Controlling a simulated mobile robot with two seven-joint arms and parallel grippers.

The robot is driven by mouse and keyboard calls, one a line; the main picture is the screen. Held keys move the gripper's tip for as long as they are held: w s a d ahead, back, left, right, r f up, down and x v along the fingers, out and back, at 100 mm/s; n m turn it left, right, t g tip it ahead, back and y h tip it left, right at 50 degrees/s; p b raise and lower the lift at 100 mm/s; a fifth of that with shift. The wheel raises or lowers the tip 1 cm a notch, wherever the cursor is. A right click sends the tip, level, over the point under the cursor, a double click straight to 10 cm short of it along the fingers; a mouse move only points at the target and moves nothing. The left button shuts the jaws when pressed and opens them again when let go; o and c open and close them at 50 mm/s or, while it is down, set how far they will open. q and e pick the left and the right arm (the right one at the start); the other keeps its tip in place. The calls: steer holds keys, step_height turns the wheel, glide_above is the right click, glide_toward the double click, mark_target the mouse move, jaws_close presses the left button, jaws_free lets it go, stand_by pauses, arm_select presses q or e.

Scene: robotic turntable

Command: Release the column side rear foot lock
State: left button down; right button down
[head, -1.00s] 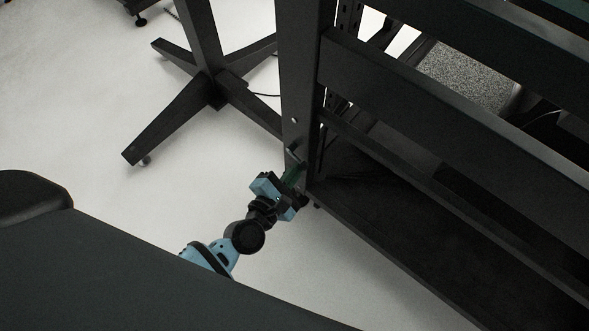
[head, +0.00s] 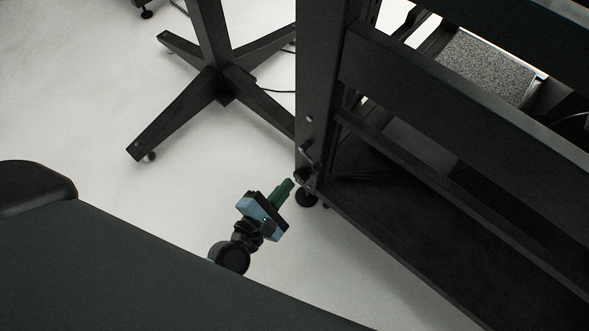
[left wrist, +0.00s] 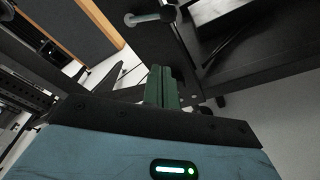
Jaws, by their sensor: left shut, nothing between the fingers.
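The column side rear foot lock (head: 306,157) is a small dark lever on the lower outer face of the frame's upright column (head: 318,100). In the left wrist view a metal lever with a round end, which looks like this lock (left wrist: 150,17), is at the top, beyond the fingers. My left gripper (head: 288,184) has green fingers, shut and empty, just left of and below the lock, apart from it. The fingers also show in the left wrist view (left wrist: 162,82). My right gripper is out of view.
A black foot (head: 306,198) stands under the column. A dark base shelf (head: 410,230) runs to the right. A separate stand with splayed legs (head: 220,82) is behind on the left. The pale floor (head: 90,110) is clear at the left.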

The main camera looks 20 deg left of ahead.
arm_select(q)
steer(key=v, duration=0.3)
steer(key=shift+s, duration=0.2)
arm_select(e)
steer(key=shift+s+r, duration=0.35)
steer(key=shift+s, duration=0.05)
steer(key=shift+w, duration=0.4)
